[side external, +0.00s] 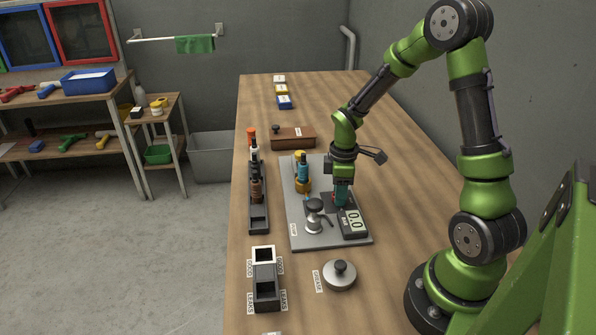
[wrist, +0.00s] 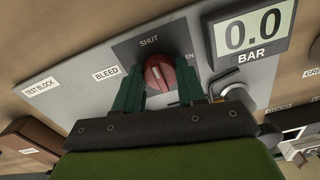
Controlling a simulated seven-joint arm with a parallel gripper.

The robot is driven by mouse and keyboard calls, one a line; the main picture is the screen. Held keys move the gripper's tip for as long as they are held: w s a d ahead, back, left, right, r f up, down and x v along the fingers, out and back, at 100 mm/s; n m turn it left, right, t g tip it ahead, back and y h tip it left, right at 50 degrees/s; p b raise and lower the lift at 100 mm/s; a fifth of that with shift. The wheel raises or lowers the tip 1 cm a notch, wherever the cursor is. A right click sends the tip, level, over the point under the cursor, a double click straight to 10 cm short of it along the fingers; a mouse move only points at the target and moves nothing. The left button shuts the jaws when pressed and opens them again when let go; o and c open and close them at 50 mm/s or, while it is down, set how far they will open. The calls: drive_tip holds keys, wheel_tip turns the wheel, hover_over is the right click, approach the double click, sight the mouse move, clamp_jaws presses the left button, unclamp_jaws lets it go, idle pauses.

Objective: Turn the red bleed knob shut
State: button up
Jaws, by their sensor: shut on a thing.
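The red bleed knob (wrist: 159,73) sits on a dark square plate in the wrist view, below the word SHUT and left of a partly covered label ending in EN. My gripper (wrist: 159,84) has its two teal fingers on either side of the knob and is shut on it. In the side view my gripper (side external: 341,194) points straight down over the grey test block panel (side external: 297,229), and the knob is mostly hidden there. I cannot tell the knob's exact angle. The gauge (wrist: 250,33) reads 0.0 BAR.
A metal fitting with a lever (side external: 315,216) stands left of the gauge (side external: 355,222). A bottle in an orange-yellow holder (side external: 302,182) stands behind it on the panel. A dark rack (side external: 258,213) lies left, a two-slot bin (side external: 265,285) and grease tin (side external: 339,275) in front. The back right bench is clear.

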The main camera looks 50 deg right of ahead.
drive_tip(key=o, duration=1.1)
drive_tip(key=shift+c, duration=0.2)
wheel_tip(320, 180, up, 17)
drive_tip(key=s+a+r+m+t+y, duration=0.1)
drive_tip(key=s+a+r+m+t, duration=0.1)
drive_tip(key=a, duration=0.6)
drive_tip(key=s+a+r+m+t+y, duration=0.1)
drive_tip(key=s+a+r+m+t, duration=0.2)
drive_tip(key=s+a+m+t, duration=0.2)
drive_tip(key=s+a+m, duration=0.2)
drive_tip(key=a+m, duration=0.1)
drive_tip(key=m, duration=0.1)
drive_tip(key=shift+s+r, duration=0.3)
